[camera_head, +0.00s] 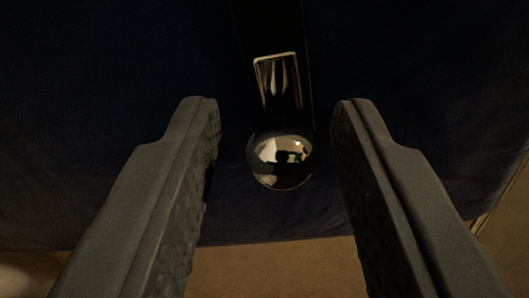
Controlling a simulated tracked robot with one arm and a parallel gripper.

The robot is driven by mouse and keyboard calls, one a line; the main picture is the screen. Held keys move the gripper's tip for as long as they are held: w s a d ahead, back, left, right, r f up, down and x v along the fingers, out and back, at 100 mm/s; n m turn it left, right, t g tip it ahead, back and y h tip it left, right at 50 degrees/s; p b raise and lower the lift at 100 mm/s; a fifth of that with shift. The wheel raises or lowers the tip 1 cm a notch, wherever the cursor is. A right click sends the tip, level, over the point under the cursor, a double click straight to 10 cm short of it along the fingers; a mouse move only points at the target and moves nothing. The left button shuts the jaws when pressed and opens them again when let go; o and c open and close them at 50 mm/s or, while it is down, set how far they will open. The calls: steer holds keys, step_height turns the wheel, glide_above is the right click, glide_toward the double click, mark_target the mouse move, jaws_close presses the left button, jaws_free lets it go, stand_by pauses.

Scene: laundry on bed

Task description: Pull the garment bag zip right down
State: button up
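The garment bag (130,90) is dark navy and fills most of the head camera view. A black zip strip (270,25) runs down its middle from the top edge. On the strip sits a shiny metal zip slider (278,82), with a round, mirror-like ball pull (280,160) just below it. My gripper (275,103) is open, one finger on each side of the zip pull. Gaps show between the ball and both fingers, so it looks untouched. How far the fingertips are from the bag's surface I cannot tell.
The bag's lower edge (290,239) shows below the ball. A plain tan surface (280,270) lies beyond it at the bottom of the view. A pale edge (500,190) runs along the lower right. The bag around the fingers looks clear.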

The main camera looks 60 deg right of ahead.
steer(key=v, duration=1.2)
steer(key=shift+a, duration=0.3)
